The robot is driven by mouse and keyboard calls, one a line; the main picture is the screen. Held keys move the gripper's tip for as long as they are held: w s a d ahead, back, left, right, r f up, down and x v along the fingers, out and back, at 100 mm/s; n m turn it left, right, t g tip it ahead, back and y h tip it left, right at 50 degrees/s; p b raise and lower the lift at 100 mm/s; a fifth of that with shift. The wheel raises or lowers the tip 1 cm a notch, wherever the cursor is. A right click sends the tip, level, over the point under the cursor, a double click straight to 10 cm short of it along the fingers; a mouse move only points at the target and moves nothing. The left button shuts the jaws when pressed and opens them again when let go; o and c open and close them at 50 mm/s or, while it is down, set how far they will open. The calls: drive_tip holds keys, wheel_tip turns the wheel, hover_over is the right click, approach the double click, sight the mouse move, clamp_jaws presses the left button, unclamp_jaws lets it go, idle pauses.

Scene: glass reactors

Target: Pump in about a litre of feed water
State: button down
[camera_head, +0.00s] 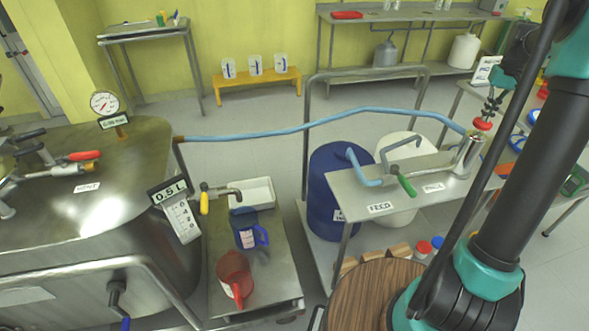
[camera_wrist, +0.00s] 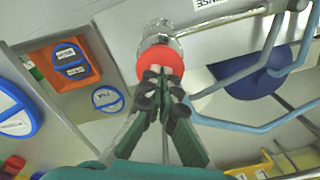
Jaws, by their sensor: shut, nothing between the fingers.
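The pump, a metal cylinder (camera_head: 469,153) with a round red top (camera_head: 483,125), stands at the right end of a steel shelf. The red top also shows in the wrist view (camera_wrist: 152,62). My gripper (camera_wrist: 161,72) is shut and empty, its fingertips over the red top and seemingly touching it; the head view shows it just above (camera_head: 489,113). A green-handled valve (camera_head: 406,184) sits by the FEED label (camera_head: 380,207). A blue drum (camera_head: 328,205) and a white drum (camera_head: 402,148) stand behind the shelf. A light-blue hose (camera_head: 270,130) runs to the steel vessel (camera_head: 120,225).
A pressure gauge (camera_head: 104,103) and a scale plate (camera_head: 182,219) are on the vessel. A low cart holds a blue jug (camera_head: 246,232), a red jug (camera_head: 235,273) and a white tray (camera_head: 262,191). A round wooden top (camera_head: 375,290) is in front.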

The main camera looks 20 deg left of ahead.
wheel_tip(320, 180, up, 9)
drive_tip(key=shift+f, duration=0.15)
idle(0.6)
idle(0.3)
drive_tip(key=shift+f, duration=4.35)
drive_tip(key=shift+r, duration=0.15)
wheel_tip(320, 180, up, 8)
drive_tip(key=shift+r, duration=0.2)
drive_tip(key=shift+r, duration=0.1)
idle(0.4)
drive_tip(key=shift+r, duration=2.95)
